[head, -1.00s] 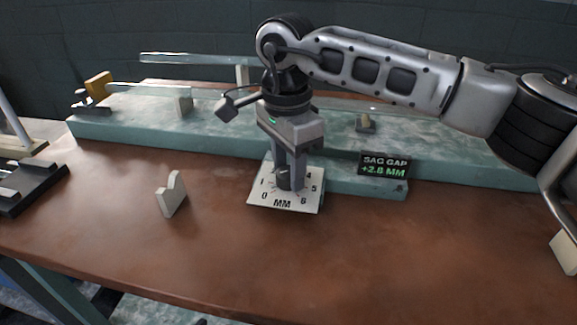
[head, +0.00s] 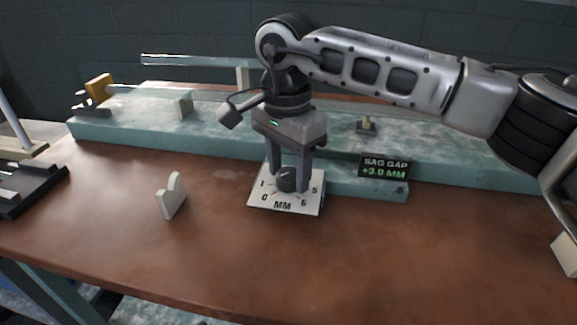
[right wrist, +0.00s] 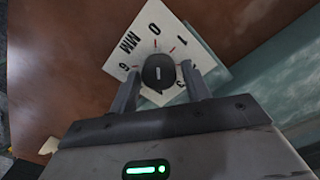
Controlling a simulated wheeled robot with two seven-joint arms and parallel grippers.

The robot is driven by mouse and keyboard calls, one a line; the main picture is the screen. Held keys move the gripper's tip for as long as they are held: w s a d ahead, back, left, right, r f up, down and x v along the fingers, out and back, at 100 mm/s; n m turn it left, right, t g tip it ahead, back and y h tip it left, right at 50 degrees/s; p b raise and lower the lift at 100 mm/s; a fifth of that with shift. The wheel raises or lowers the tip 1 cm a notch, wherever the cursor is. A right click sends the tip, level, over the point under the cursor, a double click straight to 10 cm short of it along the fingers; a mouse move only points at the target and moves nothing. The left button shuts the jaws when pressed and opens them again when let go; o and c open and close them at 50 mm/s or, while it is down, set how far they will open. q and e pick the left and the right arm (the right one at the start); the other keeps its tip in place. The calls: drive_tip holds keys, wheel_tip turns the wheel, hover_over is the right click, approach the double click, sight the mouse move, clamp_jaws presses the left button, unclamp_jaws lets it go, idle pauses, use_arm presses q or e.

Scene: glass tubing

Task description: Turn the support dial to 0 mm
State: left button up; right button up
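In the right wrist view the knob (right wrist: 158,72) sits between the spread fingers, with gaps visible. A short pale mark shows on the knob; which number it points to is hard to tell. The display (head: 384,168) reads SAG GAP +3.0 MM. My left gripper is out of view.
A pale teal bench slab (head: 130,134) behind the dial carries glass tubing (head: 195,61) on supports. A small notched pale block (head: 171,196) stands on the brown table left of the dial. A dark fixture (head: 28,187) lies at the left edge. The front table is clear.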

sight(286, 171)
drive_tip(key=shift+o, duration=0.6)
wheel_tip(286, 171, up, 16)
drive_tip(key=p, duration=0.1)
drive_tip(key=shift+w+a, duration=0.15)
drive_tip(key=shift+f, duration=0.1)
